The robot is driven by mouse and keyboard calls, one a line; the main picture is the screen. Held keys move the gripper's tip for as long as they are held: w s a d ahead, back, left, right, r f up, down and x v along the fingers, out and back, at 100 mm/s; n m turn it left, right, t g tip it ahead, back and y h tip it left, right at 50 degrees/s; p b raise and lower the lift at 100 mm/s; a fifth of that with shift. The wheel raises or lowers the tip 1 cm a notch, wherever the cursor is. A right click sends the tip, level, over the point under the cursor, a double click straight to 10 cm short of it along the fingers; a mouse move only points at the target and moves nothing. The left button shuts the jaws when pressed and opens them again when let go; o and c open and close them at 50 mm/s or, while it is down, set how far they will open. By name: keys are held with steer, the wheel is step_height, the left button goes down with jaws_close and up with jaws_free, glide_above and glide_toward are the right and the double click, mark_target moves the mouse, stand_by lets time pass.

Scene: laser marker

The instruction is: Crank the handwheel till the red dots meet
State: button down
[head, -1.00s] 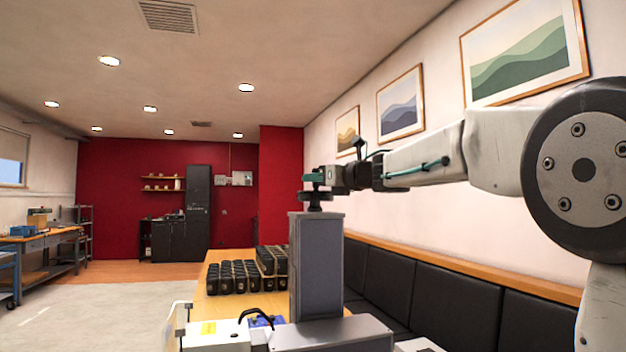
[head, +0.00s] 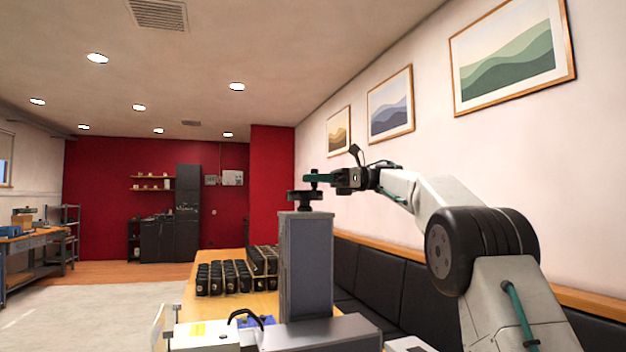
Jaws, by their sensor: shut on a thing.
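The laser marker's tall grey column (head: 305,265) stands in the middle of the head view. A dark handwheel (head: 303,197) lies flat on top of it. My gripper (head: 313,180) reaches in from the right, just above the wheel. The marker's grey base (head: 320,333) shows at the bottom. No red dots show in this view.
A wooden table (head: 205,310) carries several black cylindrical parts (head: 222,278) left of the column. A white unit (head: 210,337) with a black handle stands in front. A dark padded bench (head: 385,275) and wall run along the right. Open floor lies left.

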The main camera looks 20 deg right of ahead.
steer(key=shift+w+d+n+g, duration=0.2)
steer(key=shift+n+g, duration=0.4)
steer(key=shift+g, duration=0.3)
steer(key=shift+n+g, duration=0.5)
steer(key=shift+g, duration=0.3)
steer(key=shift+r, duration=0.1)
steer(key=c, duration=1.4)
jaws_free()
steer(key=shift+o, duration=0.2)
steer(key=shift+t, duration=0.3)
